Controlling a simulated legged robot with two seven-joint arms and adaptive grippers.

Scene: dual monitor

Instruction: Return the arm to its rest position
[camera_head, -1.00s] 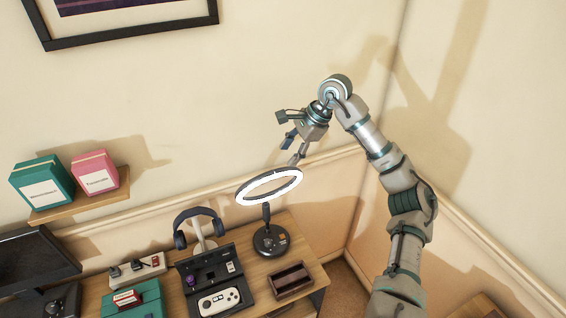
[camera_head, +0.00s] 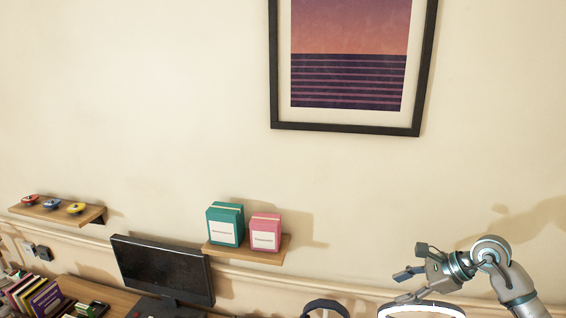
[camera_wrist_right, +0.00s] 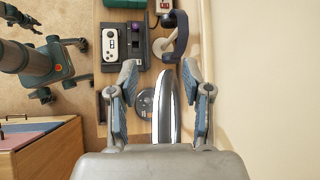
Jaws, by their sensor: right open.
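My right gripper (camera_head: 414,262) is at the lower right in the head view, empty and with its fingers apart. In the right wrist view its two blue-padded fingers (camera_wrist_right: 161,78) are spread wide. In the head view, only the top of the ring light (camera_head: 420,312) shows, just below the gripper. The right forearm runs out of the picture at lower right. My left gripper is not in the head view.
A shelf (camera_head: 215,250) holds a teal box (camera_head: 225,226) and a pink box (camera_head: 265,234). A monitor (camera_head: 160,270) stands at lower left. Headphones (camera_head: 325,308) show at the bottom edge. A framed picture (camera_head: 350,128) hangs above. The wall between picture and gripper is bare.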

